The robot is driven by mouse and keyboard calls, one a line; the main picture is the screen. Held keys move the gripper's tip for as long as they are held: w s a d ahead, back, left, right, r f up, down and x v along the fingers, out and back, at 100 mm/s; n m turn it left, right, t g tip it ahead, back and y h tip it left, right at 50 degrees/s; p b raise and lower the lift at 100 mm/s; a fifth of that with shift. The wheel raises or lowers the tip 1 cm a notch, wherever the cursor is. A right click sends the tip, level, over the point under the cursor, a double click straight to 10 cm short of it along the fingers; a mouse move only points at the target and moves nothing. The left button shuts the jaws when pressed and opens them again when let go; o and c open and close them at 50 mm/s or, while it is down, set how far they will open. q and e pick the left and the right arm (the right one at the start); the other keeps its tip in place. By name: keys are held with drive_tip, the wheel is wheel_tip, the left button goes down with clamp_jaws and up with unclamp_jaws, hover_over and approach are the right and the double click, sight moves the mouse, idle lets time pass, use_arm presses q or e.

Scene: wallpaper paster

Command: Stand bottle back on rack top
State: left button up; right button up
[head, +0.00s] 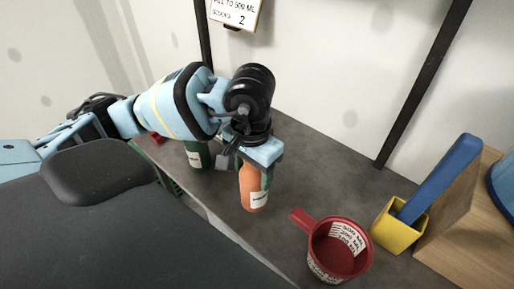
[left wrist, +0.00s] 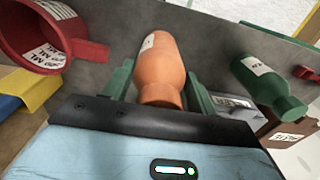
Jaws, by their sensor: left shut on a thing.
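An orange bottle (head: 253,188) with a white label stands upright, or nearly so, at the rack top (head: 290,180), a dark grey surface. My left gripper (head: 262,160) is shut on it from above. In the left wrist view the orange bottle (left wrist: 160,68) lies between the two green fingers (left wrist: 158,95). Whether its base touches the surface I cannot tell. A green bottle (head: 197,154) stands to its left, partly behind my arm; it also shows in the left wrist view (left wrist: 268,85). My right gripper is not in view.
A red measuring cup (head: 338,250) with a handle stands right of the orange bottle. Further right are a yellow holder (head: 398,228) with a blue bar (head: 440,178) and a wooden block (head: 470,225). Dark uprights (head: 420,85) rise at the back. Grey surface behind the bottle is clear.

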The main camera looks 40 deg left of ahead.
use_arm(q)
drive_tip(key=w+a, duration=0.5)
drive_tip(key=w, duration=0.3)
drive_tip(key=shift+w+a+f+p, duration=0.2)
drive_tip(key=shift+w+f+p, duration=0.15)
drive_tip(key=shift+w+f, duration=0.1)
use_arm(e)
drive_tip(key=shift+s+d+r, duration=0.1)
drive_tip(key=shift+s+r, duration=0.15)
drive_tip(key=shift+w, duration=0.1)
use_arm(q)
drive_tip(key=shift+w+a+f, duration=0.1)
drive_tip(key=shift+w+f, duration=0.05)
drive_tip(key=shift+f, duration=0.9)
drive_tip(key=shift+w+a+f, duration=0.1)
drive_tip(key=shift+f, duration=0.9)
drive_tip(key=o, duration=1.4)
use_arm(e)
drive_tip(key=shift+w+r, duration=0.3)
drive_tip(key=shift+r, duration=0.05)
use_arm(q)
drive_tip(key=shift+r, duration=0.1)
